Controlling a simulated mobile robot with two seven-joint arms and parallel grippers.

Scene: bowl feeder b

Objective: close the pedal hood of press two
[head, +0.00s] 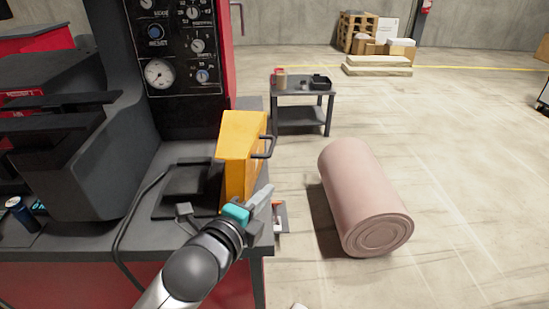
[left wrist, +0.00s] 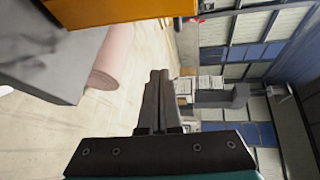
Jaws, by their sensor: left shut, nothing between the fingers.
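The pedal hood (head: 240,150) is an orange box part with a dark bar handle (head: 266,147) on its right side. It stands upright at the right end of the press's bench, and a dark pedal block (head: 185,180) shows uncovered to its left. My left gripper (head: 268,192) is just in front of the hood's lower right part, its fingers shut and empty; I cannot tell whether it touches the hood. In the left wrist view the shut fingers (left wrist: 157,85) point past an orange edge of the hood (left wrist: 120,12). My right gripper is not in view.
The dark press with a gauge panel (head: 175,45) rises behind and left. A pink roll (head: 362,195) lies on the floor to the right; a small dark table (head: 302,100) stands behind.

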